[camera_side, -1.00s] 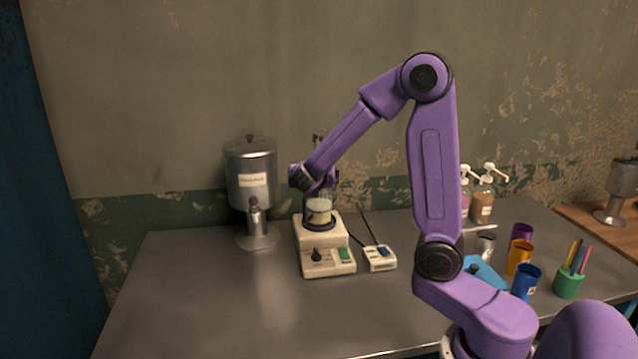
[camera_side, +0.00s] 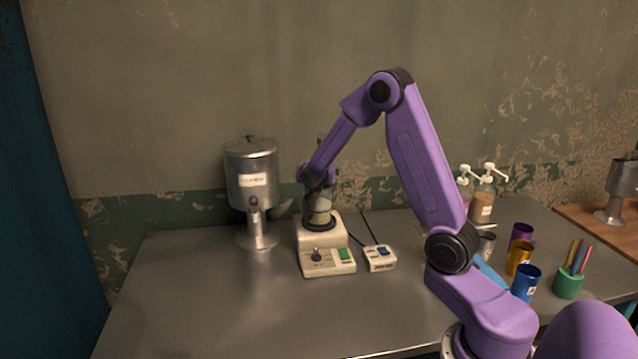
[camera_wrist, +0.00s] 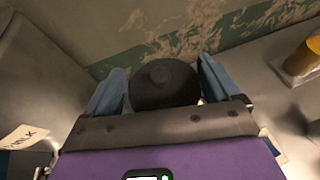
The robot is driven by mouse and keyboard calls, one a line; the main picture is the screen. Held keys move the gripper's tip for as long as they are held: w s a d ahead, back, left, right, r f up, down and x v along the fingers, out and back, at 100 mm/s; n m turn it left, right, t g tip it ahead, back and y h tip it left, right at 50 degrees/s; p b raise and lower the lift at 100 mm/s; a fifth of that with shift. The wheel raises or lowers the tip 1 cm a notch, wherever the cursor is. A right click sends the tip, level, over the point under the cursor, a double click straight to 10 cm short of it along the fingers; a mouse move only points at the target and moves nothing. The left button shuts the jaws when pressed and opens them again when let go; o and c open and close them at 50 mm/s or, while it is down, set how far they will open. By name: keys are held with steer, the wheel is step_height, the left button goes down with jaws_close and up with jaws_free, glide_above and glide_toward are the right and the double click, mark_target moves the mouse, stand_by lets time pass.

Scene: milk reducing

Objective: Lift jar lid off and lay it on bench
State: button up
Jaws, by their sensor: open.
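The jar (camera_side: 318,208) stands upright on the white heater device (camera_side: 322,238) on the metal bench (camera_side: 210,300). In the wrist view the dark round lid with a central knob (camera_wrist: 165,84) sits between my two blue-grey fingers. My gripper (camera_wrist: 162,88) is open, with a finger on each side of the lid and a visible gap at the left. In the side view my gripper (camera_side: 318,185) is over the top of the jar, and hides the lid. I cannot tell whether either finger touches the lid.
A steel dispenser (camera_side: 252,185) stands close to the left of the heater, and a small control box (camera_side: 380,257) lies to its right. Coloured cups (camera_side: 525,283), a pen holder (camera_side: 568,284) and pump bottles (camera_side: 482,203) stand at the right. The front left of the bench is clear.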

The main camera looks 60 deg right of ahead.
steer(key=shift+x, duration=0.75)
steer(key=c, duration=1.7)
steer(key=shift+a+f, duration=0.1)
steer(key=shift+f, duration=0.05)
jaws_close()
steer(key=shift+s, duration=0.1)
